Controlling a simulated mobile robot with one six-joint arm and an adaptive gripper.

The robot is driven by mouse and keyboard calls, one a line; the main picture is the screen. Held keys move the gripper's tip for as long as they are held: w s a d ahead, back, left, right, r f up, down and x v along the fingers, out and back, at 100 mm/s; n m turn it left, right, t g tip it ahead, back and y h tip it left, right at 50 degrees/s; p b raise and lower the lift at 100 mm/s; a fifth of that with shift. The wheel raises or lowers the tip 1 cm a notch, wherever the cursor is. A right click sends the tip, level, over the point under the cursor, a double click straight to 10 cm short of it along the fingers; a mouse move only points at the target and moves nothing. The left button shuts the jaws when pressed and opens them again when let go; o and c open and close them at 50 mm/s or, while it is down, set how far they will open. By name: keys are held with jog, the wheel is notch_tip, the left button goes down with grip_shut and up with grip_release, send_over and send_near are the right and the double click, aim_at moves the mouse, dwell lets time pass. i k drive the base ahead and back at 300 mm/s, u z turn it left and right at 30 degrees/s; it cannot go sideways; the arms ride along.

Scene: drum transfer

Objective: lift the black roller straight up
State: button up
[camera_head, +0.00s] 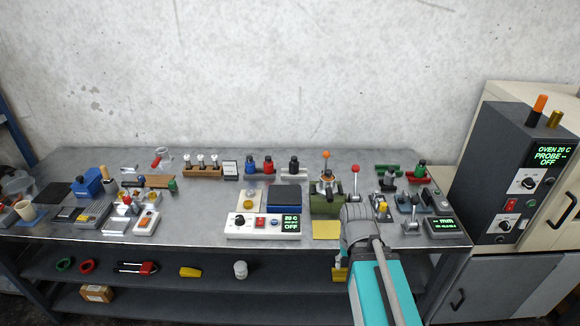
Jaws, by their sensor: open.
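A small black roller (294,165) stands upright at the right end of a light rack (282,177) near the back of the bench. A red roller (268,164) and a blue roller (250,164) stand to its left in the same row. My gripper (357,214) is at the end of my arm, over the front right part of the bench. It is to the right of the black roller, nearer the camera and apart from it. Its fingertips are mostly hidden behind my wrist. No object shows in it.
An olive press with an orange knob (327,199) stands between my gripper and the rack. A dark blue block (284,197) and a white control box (262,226) are in front of the rack. A dark oven unit (513,175) is at the right.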

aim_at(294, 164)
jog(key=i, duration=0.9)
jog(key=z, duration=0.05)
